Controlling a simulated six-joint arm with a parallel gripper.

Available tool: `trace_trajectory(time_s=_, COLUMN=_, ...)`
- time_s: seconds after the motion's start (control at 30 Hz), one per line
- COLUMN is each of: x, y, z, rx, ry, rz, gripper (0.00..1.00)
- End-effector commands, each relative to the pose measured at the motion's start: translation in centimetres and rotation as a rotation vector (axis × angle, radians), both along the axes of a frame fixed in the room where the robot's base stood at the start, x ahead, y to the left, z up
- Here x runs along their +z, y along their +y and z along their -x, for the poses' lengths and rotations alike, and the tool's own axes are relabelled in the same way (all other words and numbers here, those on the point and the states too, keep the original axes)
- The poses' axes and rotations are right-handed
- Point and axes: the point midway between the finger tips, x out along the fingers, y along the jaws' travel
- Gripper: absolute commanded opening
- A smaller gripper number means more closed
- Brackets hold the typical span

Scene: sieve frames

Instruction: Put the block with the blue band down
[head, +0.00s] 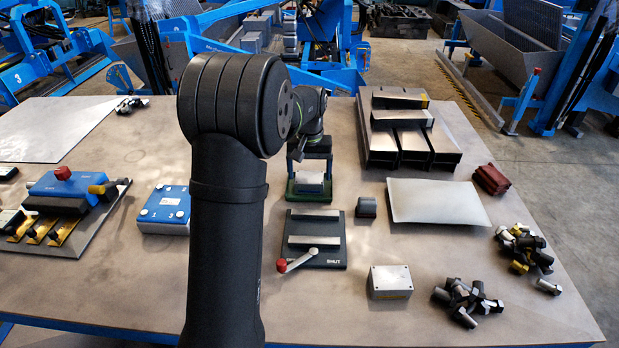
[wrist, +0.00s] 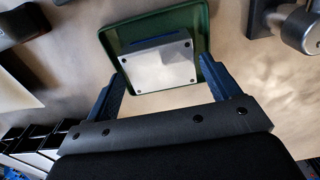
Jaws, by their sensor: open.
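A silver block (wrist: 160,65) with a blue band along its far side rests in the green tray (wrist: 201,22) in the wrist view. The block (head: 311,187) and the green tray (head: 300,198) also show beyond my arm in the head view. My gripper (wrist: 163,60) is open, its two blue fingers apart on either side of the block, with gaps visible between them and the block. In the head view my gripper (head: 311,168) is above the tray, and its upper part is partly hidden by my arm.
In front of the tray is a black fixture (head: 335,243) marked SHUT with a red-knobbed lever. A similar silver block (head: 390,280) stands nearer. Right are a bare plate (head: 435,200), stacked channels (head: 410,150) and bolt piles (head: 468,300). A blue box (head: 165,208) stands left.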

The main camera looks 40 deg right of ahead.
Motion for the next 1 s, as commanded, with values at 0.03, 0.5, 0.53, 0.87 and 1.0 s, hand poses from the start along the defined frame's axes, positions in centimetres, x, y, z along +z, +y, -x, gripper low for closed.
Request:
trace_trajectory(time_s=0.03, x=1.3, y=0.0, z=0.0, rx=0.0, ry=-0.003, rz=0.004, gripper=0.82)
trace_trajectory(time_s=0.5, x=9.1, y=0.0, z=0.0, rx=0.0, ry=-0.001, rz=0.001, gripper=0.82)
trace_trajectory(time_s=0.53, x=9.3, y=0.0, z=0.0, rx=0.0, ry=-0.001, rz=0.001, gripper=0.82)
trace_trajectory(time_s=0.87, x=9.5, y=0.0, z=0.0, rx=0.0, ry=0.0, rz=0.0, gripper=0.82)
trace_trajectory(time_s=1.0, x=9.1, y=0.0, z=0.0, rx=0.0, ry=0.001, rz=-0.001, gripper=0.82)
